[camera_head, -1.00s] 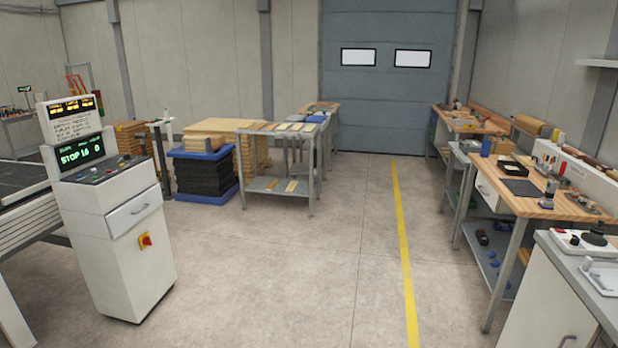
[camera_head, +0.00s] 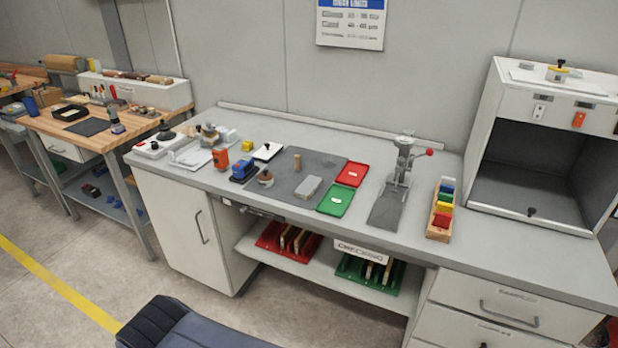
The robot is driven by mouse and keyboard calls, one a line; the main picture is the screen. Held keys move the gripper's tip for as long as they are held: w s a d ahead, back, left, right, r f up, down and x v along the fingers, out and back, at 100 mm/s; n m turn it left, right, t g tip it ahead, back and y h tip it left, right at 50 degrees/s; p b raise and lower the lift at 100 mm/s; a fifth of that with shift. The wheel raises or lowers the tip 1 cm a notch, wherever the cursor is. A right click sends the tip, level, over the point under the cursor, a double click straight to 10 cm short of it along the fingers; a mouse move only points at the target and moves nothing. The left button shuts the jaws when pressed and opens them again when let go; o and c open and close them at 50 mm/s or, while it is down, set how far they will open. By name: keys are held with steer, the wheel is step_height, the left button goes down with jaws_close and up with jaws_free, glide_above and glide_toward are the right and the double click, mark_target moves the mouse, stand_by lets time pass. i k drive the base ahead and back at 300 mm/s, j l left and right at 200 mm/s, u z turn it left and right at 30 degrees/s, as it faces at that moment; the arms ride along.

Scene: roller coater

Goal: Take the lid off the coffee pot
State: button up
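I cannot make out a coffee pot or its lid in this view. The grey workbench (camera_head: 365,155) runs across the middle and holds small tools and devices. My gripper is not in view.
A dark grey padded seat or similar (camera_head: 190,325) stands at the bottom, in front of the bench. A white open-fronted cabinet (camera_head: 545,140) stands at the bench's right end. A wooden workbench (camera_head: 85,140) is at the left. Floor by the yellow line (camera_head: 55,285) is clear.

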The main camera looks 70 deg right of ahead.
mark_target(265, 175)
steer(key=z, duration=1.75)
steer(key=i+z, duration=0.2)
steer(key=i, duration=0.35)
steer(key=i+j+z, duration=0.25)
steer(key=i, duration=0.3)
steer(key=i+j+z, duration=0.2)
steer(key=i, duration=0.3)
steer(key=i+l, duration=0.05)
steer(key=l, duration=0.05)
